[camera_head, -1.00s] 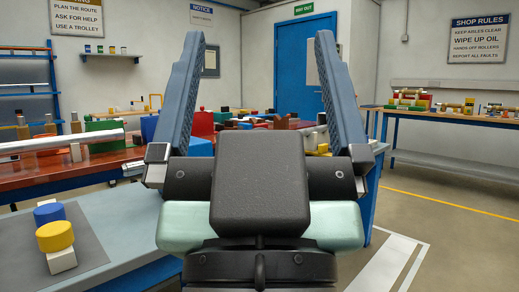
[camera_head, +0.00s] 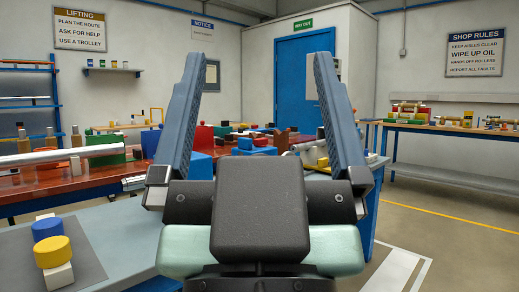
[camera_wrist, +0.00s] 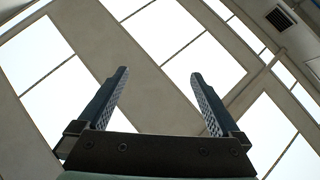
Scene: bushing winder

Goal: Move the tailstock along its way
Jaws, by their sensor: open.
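My gripper (camera_head: 262,62) fills the middle of the head view, its two blue-grey fingers wide apart and pointing up. The wrist view also shows my gripper (camera_wrist: 159,74) open, with nothing between the fingers and only ceiling beyond. Behind it is a long red-topped machine bed (camera_head: 55,184) with a silver roller (camera_head: 60,156), a green block (camera_head: 108,142) and a red block (camera_head: 204,138). I cannot tell which part is the tailstock; my gripper hides part of the bed. My gripper touches none of these parts.
A near blue-grey bench at left bears a dark mat (camera_head: 82,268) with a blue cylinder (camera_head: 47,228) and a yellow cylinder (camera_head: 53,252). Another bench (camera_head: 450,132) with parts stands at right. The floor (camera_head: 460,240) at right is clear.

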